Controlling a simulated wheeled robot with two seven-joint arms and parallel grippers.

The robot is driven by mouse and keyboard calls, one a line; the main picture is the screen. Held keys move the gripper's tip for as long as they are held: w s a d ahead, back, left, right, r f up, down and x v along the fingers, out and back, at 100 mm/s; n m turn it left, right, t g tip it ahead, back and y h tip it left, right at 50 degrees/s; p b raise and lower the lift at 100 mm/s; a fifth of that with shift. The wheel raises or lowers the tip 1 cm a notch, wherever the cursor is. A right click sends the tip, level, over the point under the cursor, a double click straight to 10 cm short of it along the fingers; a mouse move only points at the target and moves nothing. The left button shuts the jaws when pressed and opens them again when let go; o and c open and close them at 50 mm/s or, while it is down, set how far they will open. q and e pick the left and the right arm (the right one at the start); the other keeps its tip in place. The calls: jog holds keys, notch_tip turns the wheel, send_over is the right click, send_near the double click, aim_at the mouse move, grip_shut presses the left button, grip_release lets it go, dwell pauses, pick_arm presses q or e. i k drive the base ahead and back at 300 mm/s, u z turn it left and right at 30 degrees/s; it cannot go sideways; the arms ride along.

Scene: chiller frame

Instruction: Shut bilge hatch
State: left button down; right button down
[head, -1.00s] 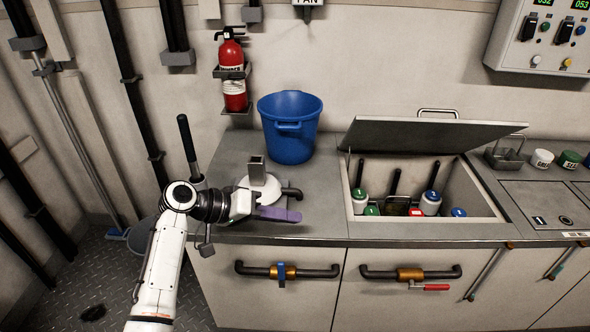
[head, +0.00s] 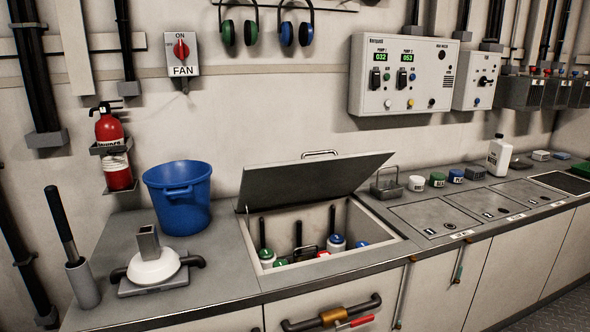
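A hatch in the grey counter stands open, its grey lid (head: 310,178) tilted up over the opening with a handle (head: 320,154) at its top edge. Neither of my grippers is in view.
A blue bucket (head: 179,198) stands left of the open hatch. A white domed piece (head: 153,266) and a cylinder with a dark handle (head: 83,283) are at the counter's left.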

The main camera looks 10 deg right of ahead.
aim_at(264, 186)
jog(key=u, duration=0.45)
jog(key=k, duration=1.1)
jog(key=z, duration=0.45)
jog(key=i, duration=0.8)
jog(key=z, duration=0.4)
jog(key=i, duration=0.85)
jog(key=u, duration=0.5)
